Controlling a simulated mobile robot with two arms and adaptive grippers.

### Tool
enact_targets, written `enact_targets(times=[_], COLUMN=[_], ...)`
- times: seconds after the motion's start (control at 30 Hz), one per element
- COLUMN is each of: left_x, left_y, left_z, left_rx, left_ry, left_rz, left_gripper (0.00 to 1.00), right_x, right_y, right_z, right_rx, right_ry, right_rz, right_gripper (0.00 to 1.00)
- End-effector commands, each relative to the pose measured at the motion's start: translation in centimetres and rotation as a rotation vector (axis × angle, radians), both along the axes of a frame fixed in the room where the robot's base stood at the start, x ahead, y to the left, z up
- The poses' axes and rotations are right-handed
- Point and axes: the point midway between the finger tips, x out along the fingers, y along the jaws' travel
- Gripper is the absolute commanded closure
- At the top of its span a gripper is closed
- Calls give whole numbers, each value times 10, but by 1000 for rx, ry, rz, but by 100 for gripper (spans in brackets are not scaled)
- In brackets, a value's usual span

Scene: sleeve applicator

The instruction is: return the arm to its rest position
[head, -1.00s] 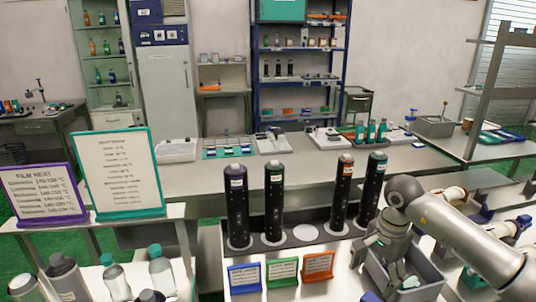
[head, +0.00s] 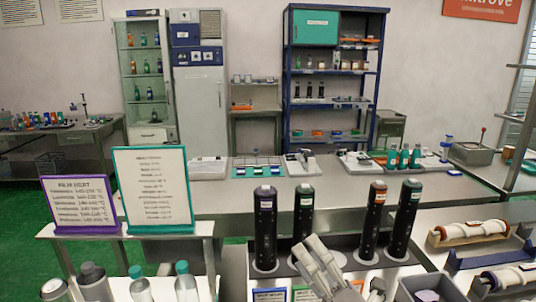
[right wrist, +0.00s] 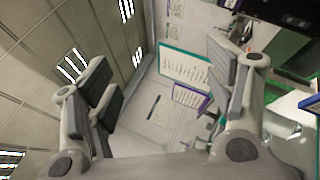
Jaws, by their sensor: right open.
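My right gripper (head: 318,262) shows at the bottom centre of the head view, raised in front of the row of black cylinders, fingers pointing up and to the left. In the right wrist view its two grey fingers (right wrist: 165,95) stand wide apart with nothing between them. Most of the right arm is outside the head view. My left gripper is not in view.
Several tall black cylinders (head: 304,222) stand upright in a tray behind the gripper. A grey bin (head: 455,291) is to the right. Sign boards in teal (head: 153,190) and purple (head: 80,205) frames stand left. White rollers (head: 468,232) lie far right.

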Motion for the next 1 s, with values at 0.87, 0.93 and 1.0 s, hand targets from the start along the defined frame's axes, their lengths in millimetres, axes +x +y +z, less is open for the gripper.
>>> enact_targets(times=[0.87, 0.93, 1.0], left_x=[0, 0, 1], left_y=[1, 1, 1], left_z=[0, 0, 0], left_rx=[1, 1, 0], left_ry=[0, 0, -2], left_rz=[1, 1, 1], left_gripper=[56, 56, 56], right_x=[-246, -273, -262], right_y=[-129, -125, -125], right_z=[-306, -311, -332], right_rx=[1437, 1474, 1462], right_ry=[1655, 1732, 1724], right_rz=[-1094, -1172, -1169], right_gripper=[24, 24, 24])
